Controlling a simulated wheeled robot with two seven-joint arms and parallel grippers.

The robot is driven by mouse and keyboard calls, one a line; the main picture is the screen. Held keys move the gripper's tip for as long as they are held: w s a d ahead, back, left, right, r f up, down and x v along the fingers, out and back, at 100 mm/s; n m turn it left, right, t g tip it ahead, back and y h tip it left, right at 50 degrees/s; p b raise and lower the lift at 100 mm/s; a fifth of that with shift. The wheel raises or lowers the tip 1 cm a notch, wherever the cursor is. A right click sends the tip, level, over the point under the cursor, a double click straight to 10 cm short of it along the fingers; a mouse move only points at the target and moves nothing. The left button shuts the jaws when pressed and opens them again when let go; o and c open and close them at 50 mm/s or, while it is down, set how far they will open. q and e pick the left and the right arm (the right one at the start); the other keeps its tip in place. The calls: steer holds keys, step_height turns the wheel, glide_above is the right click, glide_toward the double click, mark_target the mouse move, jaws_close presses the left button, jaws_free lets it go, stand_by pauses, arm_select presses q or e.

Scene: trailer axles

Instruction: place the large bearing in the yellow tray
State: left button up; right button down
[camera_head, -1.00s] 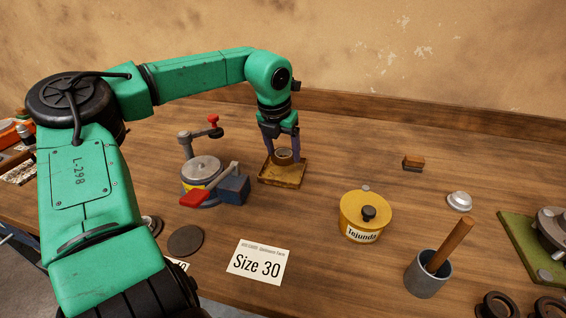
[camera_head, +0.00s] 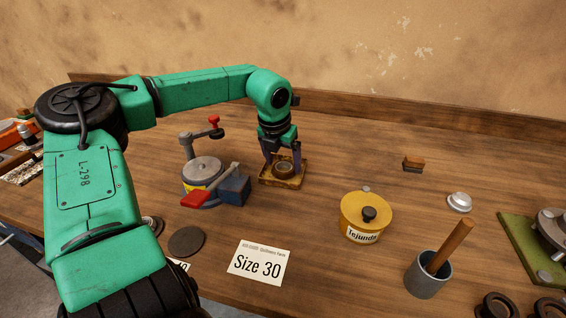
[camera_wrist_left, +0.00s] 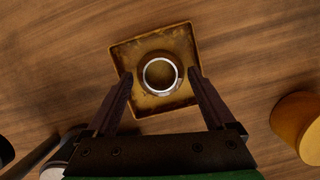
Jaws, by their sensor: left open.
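The large bearing (camera_head: 283,169) is a dark ring with a bright inner rim. It lies flat in the worn yellow tray (camera_head: 293,184), near its middle. In the left wrist view the bearing (camera_wrist_left: 146,76) shows inside the square tray (camera_wrist_left: 150,107), clear of its walls. My left gripper (camera_head: 282,168) points down over the tray. Its fingers are spread on either side of the bearing, with gaps between them and the ring in the left wrist view (camera_wrist_left: 160,76). My right gripper is not in view.
Left of the tray stands a round device with a red-tipped lever (camera_head: 202,172) and a blue block (camera_head: 234,190). A "Size 30" card (camera_head: 258,262) lies in front.

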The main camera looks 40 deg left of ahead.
arm_select(q)
steer(key=v, duration=1.1)
steer(key=shift+s+r, duration=0.15)
steer(key=shift+r, duration=0.05)
